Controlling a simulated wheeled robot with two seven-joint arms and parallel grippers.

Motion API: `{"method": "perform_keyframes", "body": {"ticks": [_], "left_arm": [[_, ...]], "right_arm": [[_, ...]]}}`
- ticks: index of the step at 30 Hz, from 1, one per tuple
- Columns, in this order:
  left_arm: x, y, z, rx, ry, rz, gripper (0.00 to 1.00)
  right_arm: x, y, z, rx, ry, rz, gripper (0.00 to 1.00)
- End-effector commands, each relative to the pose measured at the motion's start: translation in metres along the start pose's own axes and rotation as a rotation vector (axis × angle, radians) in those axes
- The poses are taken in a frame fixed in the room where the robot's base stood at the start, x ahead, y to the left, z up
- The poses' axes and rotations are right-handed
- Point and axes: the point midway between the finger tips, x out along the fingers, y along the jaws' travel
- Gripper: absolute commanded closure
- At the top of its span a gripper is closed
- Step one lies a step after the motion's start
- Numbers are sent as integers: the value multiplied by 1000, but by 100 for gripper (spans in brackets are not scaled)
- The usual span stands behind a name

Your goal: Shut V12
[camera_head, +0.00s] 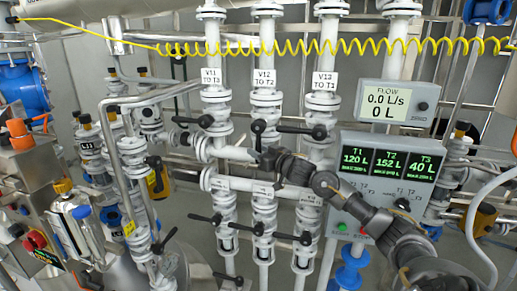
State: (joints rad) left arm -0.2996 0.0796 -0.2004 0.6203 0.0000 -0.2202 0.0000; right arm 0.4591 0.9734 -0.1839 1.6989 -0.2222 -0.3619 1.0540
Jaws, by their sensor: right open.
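The label V12 TO T2 (264,79) hangs on the middle of three white vertical pipes. Below it is valve V12 (265,112), with a black lever (258,136) that appears to point down along the pipe. My right gripper (250,156) comes in from the lower right and is open, just below and close to this lever. Whether it touches the lever I cannot tell. My right wrist hides part of the pipe below V12. My left gripper is not in view.
Valve V13 (323,112) stands to the right, its black lever (292,129) pointing left towards V12. Valve V11 (213,112) stands to the left. A flow display (390,104) reads 0.0 L/s. A tank panel (391,164) stands behind my right arm. A yellow coiled cable (300,47) crosses above.

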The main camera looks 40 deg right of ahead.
Motion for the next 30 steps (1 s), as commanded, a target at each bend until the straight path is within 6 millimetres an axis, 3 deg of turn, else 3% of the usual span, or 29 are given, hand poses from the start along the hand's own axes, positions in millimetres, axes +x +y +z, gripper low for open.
{"method": "perform_keyframes", "body": {"ticks": [11, 20, 30], "left_arm": [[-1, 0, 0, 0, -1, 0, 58], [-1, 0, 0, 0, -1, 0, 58], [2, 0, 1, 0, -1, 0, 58]], "right_arm": [[5, 0, 0, 0, 0, 0, 61], [4, 0, 0, 0, 0, 0, 100], [5, -1, 2, 7, 9, 0, 100]]}}
